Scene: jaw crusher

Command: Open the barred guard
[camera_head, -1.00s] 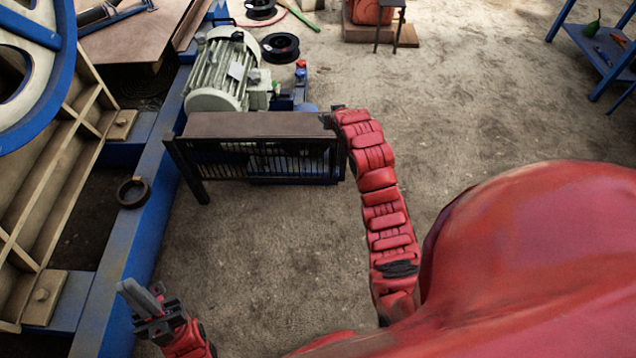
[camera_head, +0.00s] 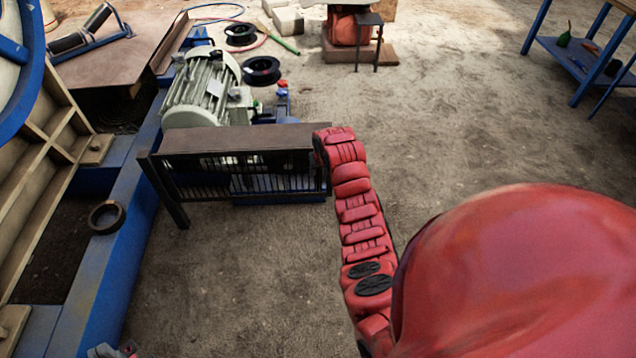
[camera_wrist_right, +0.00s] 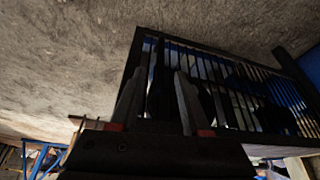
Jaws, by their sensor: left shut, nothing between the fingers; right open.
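The barred guard (camera_head: 245,178) is a dark frame of upright bars with a flat brown top, standing in front of the motor in the head view. In the right wrist view its bars (camera_wrist_right: 235,85) fill the middle and right. My right gripper (camera_wrist_right: 160,72) is open, with its fingers pointing at the guard's near end. A dark bar shows between the fingers; I cannot tell whether they touch it. In the head view my right arm reaches the guard's right end, and its gripper is hidden there. My left gripper (camera_head: 112,350) is shut, low at the bottom edge, partly cut off, away from the guard.
A pale green motor (camera_head: 203,88) stands behind the guard. A blue beam (camera_head: 118,245) with a dark ring (camera_head: 107,216) runs along the left. Cable spools (camera_head: 261,70) lie behind. The sandy floor in front and to the right is mostly clear.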

